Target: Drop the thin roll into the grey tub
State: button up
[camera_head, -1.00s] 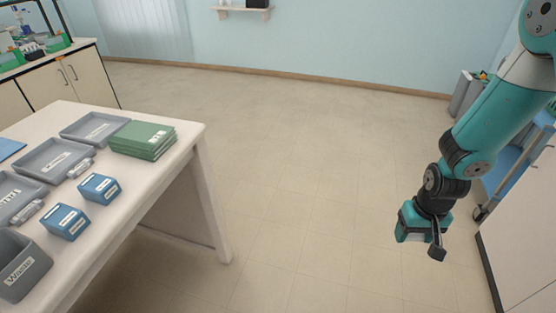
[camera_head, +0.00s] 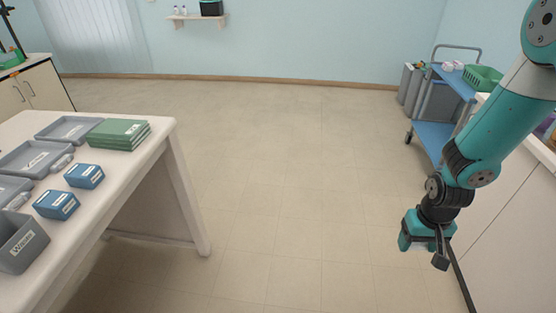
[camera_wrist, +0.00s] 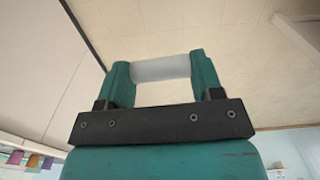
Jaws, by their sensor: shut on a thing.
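My gripper (camera_head: 424,246) hangs over the floor at the right, in front of the long cabinet. In the wrist view its fingers are shut on a white thin roll (camera_wrist: 160,68), which lies crosswise between them. A grey open tub labelled "Waste" (camera_head: 22,247) stands on the left table, far from my gripper. Another grey container (camera_head: 441,101) sits on the blue trolley at the back right. I cannot tell which is the grey tub meant.
The left table (camera_head: 105,215) holds grey trays (camera_head: 38,158), blue boxes (camera_head: 56,205) and a green stack (camera_head: 119,134). The blue trolley (camera_head: 436,139) carries a green basket (camera_head: 482,77); grey bins (camera_head: 409,84) stand beside it. The middle floor is clear.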

aim_at(32, 249)
jog(key=z, duration=0.1)
jog(key=k, duration=0.55)
jog(key=u, duration=1.8)
